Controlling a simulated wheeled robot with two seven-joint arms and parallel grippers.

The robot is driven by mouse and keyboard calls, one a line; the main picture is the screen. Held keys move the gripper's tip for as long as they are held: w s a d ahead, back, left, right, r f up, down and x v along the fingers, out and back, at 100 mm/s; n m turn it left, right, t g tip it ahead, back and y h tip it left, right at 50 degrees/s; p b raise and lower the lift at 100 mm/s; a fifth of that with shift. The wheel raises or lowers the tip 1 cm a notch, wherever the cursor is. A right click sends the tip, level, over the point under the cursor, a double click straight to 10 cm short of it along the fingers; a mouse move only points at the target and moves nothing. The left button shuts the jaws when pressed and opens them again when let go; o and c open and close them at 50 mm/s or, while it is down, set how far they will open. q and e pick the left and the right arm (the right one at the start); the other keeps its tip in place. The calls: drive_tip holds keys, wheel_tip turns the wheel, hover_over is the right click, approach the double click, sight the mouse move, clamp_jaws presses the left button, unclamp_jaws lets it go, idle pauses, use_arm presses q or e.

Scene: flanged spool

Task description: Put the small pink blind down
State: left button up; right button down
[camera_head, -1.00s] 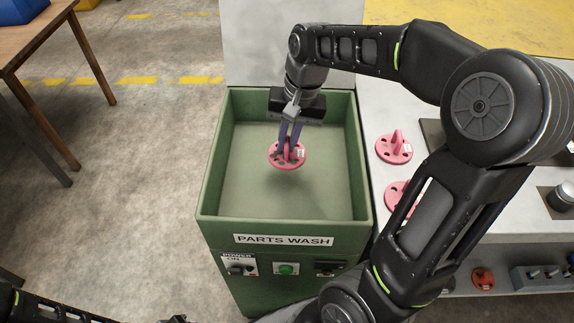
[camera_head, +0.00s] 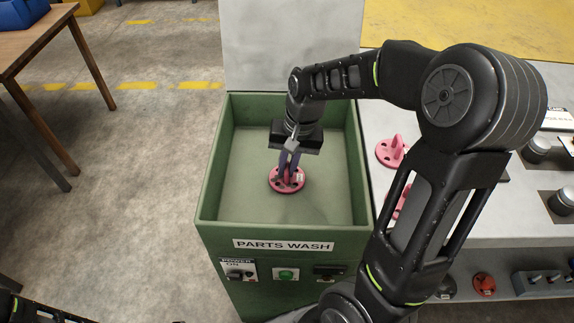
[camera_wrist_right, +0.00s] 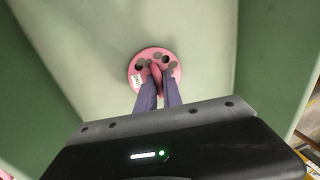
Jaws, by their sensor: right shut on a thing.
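The small pink blind (camera_head: 285,181) is a round flange with dark holes, a white label and an upright tab. It is inside the green parts wash basin (camera_head: 208,180), low over or on the basin floor; I cannot tell whether it touches. My right gripper (camera_head: 289,168) is shut on its tab from above. The right wrist view also shows the blind (camera_wrist_right: 140,66) flat against the pale floor, with the gripper fingers (camera_wrist_right: 158,85) on the tab. My left gripper is not clearly in view; only part of my left arm shows at the bottom left.
Two other pink blinds, one farther back (camera_head: 390,152) and one partly behind my right arm (camera_head: 401,196), are on the pale bench right of the basin. The basin floor around the held blind is clear.

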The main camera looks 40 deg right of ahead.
sight(296, 178)
drive_tip(key=shift+r, duration=0.1)
drive_tip(key=c, duration=1.5)
unclamp_jaws()
drive_tip(key=shift+f, duration=0.2)
wheel_tip(296, 178, up, 12)
drive_tip(key=s+d, duration=0.1)
drive_tip(key=shift+s+d+p, duration=0.15)
drive_tip(key=shift+d+p, duration=0.2)
drive_tip(key=shift+r, duration=0.1)
